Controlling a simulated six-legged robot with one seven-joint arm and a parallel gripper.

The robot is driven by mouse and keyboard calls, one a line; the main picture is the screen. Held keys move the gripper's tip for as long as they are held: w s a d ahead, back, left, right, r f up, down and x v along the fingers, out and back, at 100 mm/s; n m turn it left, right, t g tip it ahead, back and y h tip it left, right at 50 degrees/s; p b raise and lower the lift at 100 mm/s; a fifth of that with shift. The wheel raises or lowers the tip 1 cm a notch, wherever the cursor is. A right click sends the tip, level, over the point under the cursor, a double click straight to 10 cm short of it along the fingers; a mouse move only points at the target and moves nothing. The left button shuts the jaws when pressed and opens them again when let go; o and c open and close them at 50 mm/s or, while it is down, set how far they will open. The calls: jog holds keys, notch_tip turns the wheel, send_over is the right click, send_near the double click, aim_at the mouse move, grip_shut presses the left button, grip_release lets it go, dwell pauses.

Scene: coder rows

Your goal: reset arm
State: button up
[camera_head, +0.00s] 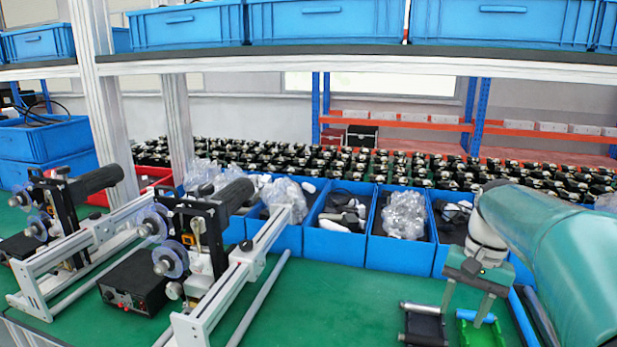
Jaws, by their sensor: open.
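My gripper (463,316) hangs at the lower right, below the pale wrist of my teal arm, with its two fingers pointing down. Below and around the fingertips, a black holder (425,328) sits on the left and a green holder (482,335) on the right, on the green bench (330,305). I cannot tell whether the fingers touch either one. My arm covers the right side of the bench.
A row of blue bins (335,245) with bagged and dark parts stands behind the gripper. Two coder machines on rails (215,230) stand at the left, beside a black control box (148,282). A shelf with blue crates (325,22) hangs above. The middle of the bench is clear.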

jog(key=s+a+f+n+t+h, duration=0.1)
jog(key=s+a+n+t, duration=0.5)
jog(key=s+a, duration=0.7)
jog(key=shift+s+f+t+h, duration=0.35)
jog(key=shift+s+f, duration=0.35)
jog(key=shift+s, duration=0.5)
